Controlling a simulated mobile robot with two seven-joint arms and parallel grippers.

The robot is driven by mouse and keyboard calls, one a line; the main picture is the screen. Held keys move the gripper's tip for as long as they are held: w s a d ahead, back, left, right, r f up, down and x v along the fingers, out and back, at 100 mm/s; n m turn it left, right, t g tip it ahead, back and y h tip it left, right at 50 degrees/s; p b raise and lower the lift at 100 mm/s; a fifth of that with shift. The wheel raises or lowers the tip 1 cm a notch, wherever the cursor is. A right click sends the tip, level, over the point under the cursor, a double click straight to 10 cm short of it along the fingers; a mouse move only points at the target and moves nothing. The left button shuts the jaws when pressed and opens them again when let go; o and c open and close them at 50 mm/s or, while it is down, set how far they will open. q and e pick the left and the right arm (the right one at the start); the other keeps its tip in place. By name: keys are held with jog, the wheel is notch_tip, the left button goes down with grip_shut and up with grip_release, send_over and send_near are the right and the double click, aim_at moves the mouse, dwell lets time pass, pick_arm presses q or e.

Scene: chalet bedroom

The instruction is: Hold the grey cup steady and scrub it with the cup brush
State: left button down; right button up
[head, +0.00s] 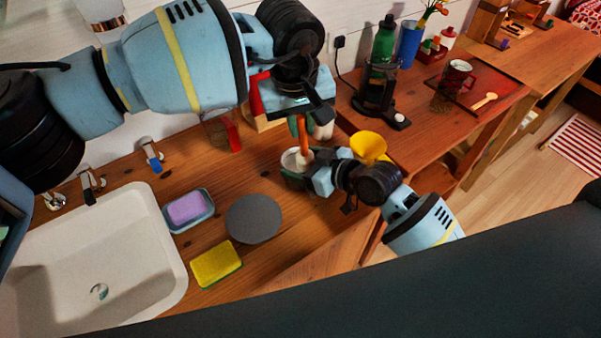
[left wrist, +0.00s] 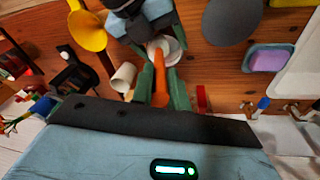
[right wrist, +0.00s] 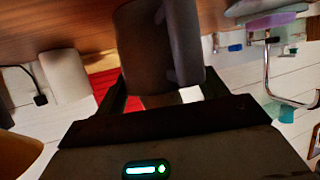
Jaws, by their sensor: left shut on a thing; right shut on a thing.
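The grey cup (right wrist: 143,50) fills the middle of the right wrist view, dim and close, with its handle toward the right. My right gripper (right wrist: 160,95) is shut on it. In the head view the cup's pale opening (head: 295,158) shows beside my right gripper (head: 312,180), above the counter. The cup brush's orange handle (head: 303,135) runs down from my left gripper (head: 302,112), which is shut on it. In the left wrist view the handle (left wrist: 160,80) lies between my left fingers (left wrist: 160,92) and points to the cup's opening (left wrist: 172,48). The brush head is hidden; its contact with the cup cannot be told.
A white cup (left wrist: 122,77) stands close by the fingers. A yellow funnel (head: 368,147) and a coffee maker (head: 378,100) are to the right. A grey disc (head: 254,218), sponge (head: 216,264), soap dish (head: 207,205) and sink (head: 165,250) lie left. Some counter beside the disc is clear.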

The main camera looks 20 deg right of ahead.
dwell(0.5)
pick_arm(q)
jog(key=shift+w+a, duration=0.3)
jog(key=shift+a, duration=0.55)
jog(key=w+d+v, duration=0.1)
jog(key=v, duration=0.9)
jog(key=shift+w+d+r, duration=0.2)
jog(key=shift+w+r, duration=0.1)
jog(key=shift+r, duration=0.25)
pick_arm(e)
jog(key=o, duration=1.2)
jog(key=v, duration=1.2)
